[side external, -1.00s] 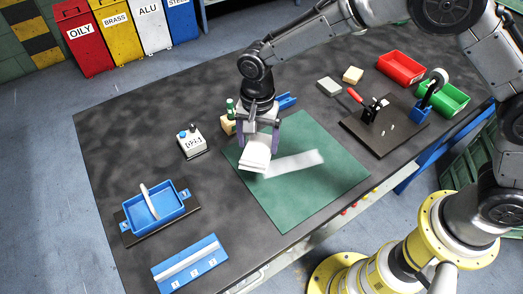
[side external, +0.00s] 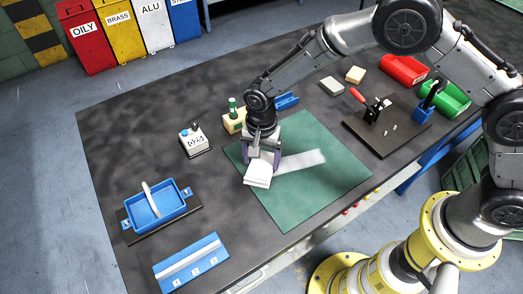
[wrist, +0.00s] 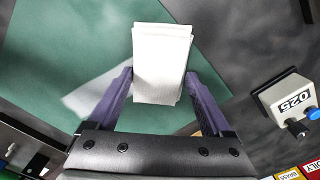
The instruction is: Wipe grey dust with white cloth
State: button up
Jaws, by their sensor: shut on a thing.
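My gripper (side external: 262,162) is shut on the white cloth (side external: 257,175), a folded stack, at the left part of the green mat (side external: 300,205). In the wrist view the cloth (wrist: 161,62) sits between the two purple fingers of my gripper (wrist: 160,85). Whether the cloth touches the mat is hard to tell. A pale grey dust streak (side external: 302,161) lies on the mat to the right of the cloth. In the wrist view the streak (wrist: 95,95) shows partly, and the cloth and a finger hide some of it.
A counter box (side external: 194,140) stands left of the mat. A blue tray (side external: 155,208) and a blue block with numbered slots (side external: 190,262) are nearer the left front. A clamp on a dark board (side external: 375,125), red bin (side external: 403,70) and green bin (side external: 445,97) stand at right.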

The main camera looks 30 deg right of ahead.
jog(key=shift+s+d+f, duration=0.1)
jog(key=shift+s+d, duration=0.75)
jog(key=shift+d, duration=1.95)
jog(key=shift+s+d+r, duration=0.1)
jog(key=shift+s+d, duration=0.7)
jog(key=shift+d, duration=2.05)
jog(key=shift+s+d+f, duration=0.1)
jog(key=shift+s+d, duration=0.75)
jog(key=shift+d, duration=1.95)
jog(key=shift+w+a, duration=0.85)
jog(key=shift+a, duration=2)
jog(key=shift+w+a, duration=0.85)
jog(key=shift+a, duration=2)
jog(key=shift+w+a, duration=0.85)
jog(key=shift+a, duration=2)
jog(key=shift+d+r, duration=0.1)
jog(key=shift+r, duration=3.95)
